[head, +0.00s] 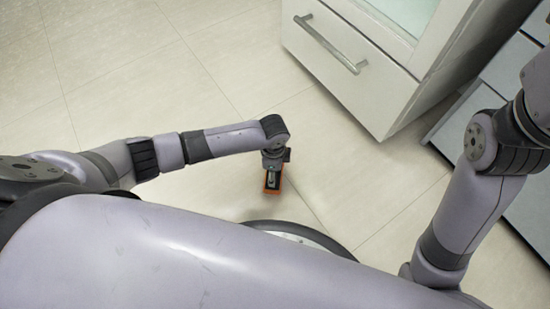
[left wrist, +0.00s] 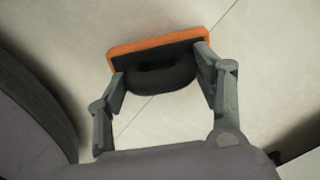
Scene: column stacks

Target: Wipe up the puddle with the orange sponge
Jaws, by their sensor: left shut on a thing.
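The orange sponge (left wrist: 160,44) has a dark backing with a rounded black grip. In the left wrist view it sits between the fingers of my left gripper (left wrist: 160,80), which is shut on it. In the head view my left gripper (head: 272,172) points down at the floor near the middle, with the sponge's orange edge (head: 273,191) showing at its tip. I cannot tell whether the sponge touches the floor. I cannot make out a puddle in either view. My right arm is at the right, but its gripper is out of view.
A white cabinet with a drawer (head: 350,65) and a metal handle (head: 331,45) stands at the upper right. A grey unit (head: 500,80) stands at the far right. The tiled floor (head: 130,70) is clear at the left and centre.

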